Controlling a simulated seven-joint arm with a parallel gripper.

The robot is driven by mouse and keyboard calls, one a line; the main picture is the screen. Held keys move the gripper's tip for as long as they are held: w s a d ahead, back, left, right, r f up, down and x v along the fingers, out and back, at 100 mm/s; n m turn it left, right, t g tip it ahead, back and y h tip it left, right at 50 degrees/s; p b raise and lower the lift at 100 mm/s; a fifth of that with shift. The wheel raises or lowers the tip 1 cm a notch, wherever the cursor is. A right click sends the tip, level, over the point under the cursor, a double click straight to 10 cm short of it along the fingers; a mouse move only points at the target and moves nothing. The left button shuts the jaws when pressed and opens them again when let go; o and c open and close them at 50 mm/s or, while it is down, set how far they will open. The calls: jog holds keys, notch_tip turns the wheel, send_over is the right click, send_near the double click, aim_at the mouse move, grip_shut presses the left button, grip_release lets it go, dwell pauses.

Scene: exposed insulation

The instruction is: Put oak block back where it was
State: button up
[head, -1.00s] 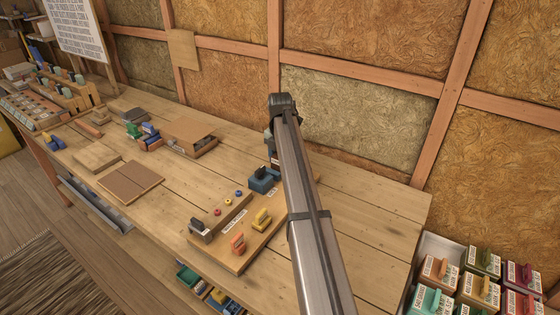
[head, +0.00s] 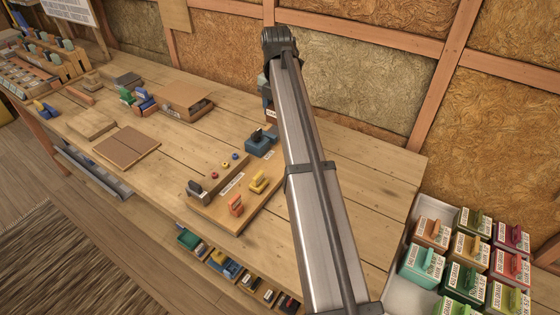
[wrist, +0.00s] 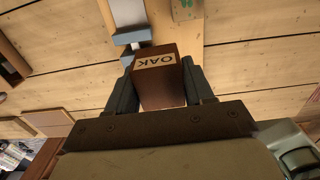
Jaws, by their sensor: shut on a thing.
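A dark reddish-brown block (wrist: 162,92) with a pale label reading OAK, upside down in the wrist view, sits between the two fingers of my gripper (wrist: 161,76). The fingers are shut on its sides. The tabletop planks show beyond it. In the head view my arm hides the gripper and the block, so I cannot tell their exact height above the bench (head: 340,150). The place where the block was cannot be told from these frames.
A wooden board (head: 222,208) with small red, yellow and blue pieces lies left of my arm, with a blue fixture (head: 260,141) at its far end. Coloured boxes (head: 470,250) stand at lower right.

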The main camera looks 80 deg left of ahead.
send_over(280, 164)
jog(key=f, duration=0.1)
jog(key=shift+f, duration=5.1)
jog(key=shift+f, duration=0.15)
jog(key=o, duration=1)
jog(key=shift+o, duration=0.2)
notch_tip(280, 164, up, 12)
jog(key=shift+r, duration=0.2)
